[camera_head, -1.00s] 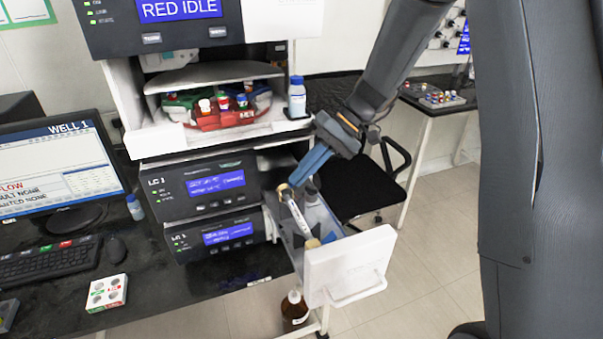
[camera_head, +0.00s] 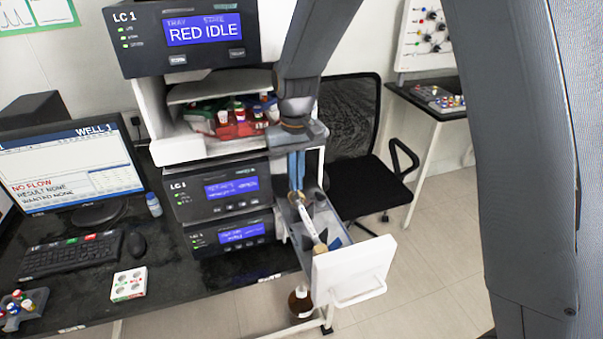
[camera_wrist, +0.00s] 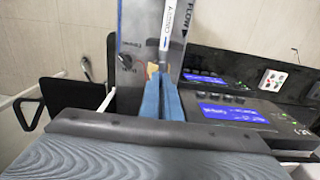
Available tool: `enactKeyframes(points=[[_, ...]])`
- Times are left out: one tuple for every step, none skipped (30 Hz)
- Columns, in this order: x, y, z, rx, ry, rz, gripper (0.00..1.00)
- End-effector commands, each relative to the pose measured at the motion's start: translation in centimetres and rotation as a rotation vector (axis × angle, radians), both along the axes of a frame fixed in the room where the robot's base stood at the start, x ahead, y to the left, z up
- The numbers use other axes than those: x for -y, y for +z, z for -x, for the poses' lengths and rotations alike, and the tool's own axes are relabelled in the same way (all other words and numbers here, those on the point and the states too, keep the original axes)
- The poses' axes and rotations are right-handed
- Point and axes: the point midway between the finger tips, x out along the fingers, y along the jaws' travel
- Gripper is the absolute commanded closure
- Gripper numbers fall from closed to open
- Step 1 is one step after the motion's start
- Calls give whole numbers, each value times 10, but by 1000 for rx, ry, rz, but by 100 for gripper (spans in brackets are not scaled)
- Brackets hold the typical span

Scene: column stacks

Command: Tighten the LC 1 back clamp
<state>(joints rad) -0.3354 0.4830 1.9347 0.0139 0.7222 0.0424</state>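The LC 1 drawer (camera_head: 335,232) is pulled out beside the lower LC 1 unit (camera_head: 228,237). A white column (camera_head: 308,222) with a tan front end (camera_head: 320,248) lies along it; in the wrist view the column (camera_wrist: 168,22) lies beyond my fingertips, beside the printed word FLOW. My gripper (camera_head: 297,187) points down at the column's back end. In the wrist view its blue fingers (camera_wrist: 161,80) lie close together, with a tan part (camera_wrist: 152,70) just left of the tips. The back clamp is mostly hidden by the fingers. I cannot tell whether they touch it.
The upper LC 1 unit (camera_head: 217,194) and a shelf with coloured bottles stand left of the drawer. A black chair (camera_head: 362,165) is behind it. A brown bottle (camera_head: 300,302) stands below. A monitor (camera_head: 70,172) and keyboard (camera_head: 72,254) are on the left bench.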

Motion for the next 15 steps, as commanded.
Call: enactKeyframes(points=[[-7,3,1,16,10,42,100],[-9,2,1,24,10,69,100],[-12,1,1,35,11,105,100],[-13,1,2,44,10,132,100],[-16,0,2,51,10,159,100],[-18,-1,3,62,10,196,100],[-20,-2,3,70,10,223,100],[-21,-3,4,77,10,251,100],[-23,-4,4,89,9,288,100],[-25,-5,4,98,10,314,100],[-27,-5,5,104,8,341,100],[-29,-6,5,116,8,377,100],[-30,-8,6,122,7,402,100],[-32,-9,6,129,8,428,100],[-33,-10,7,138,6,462,100]])
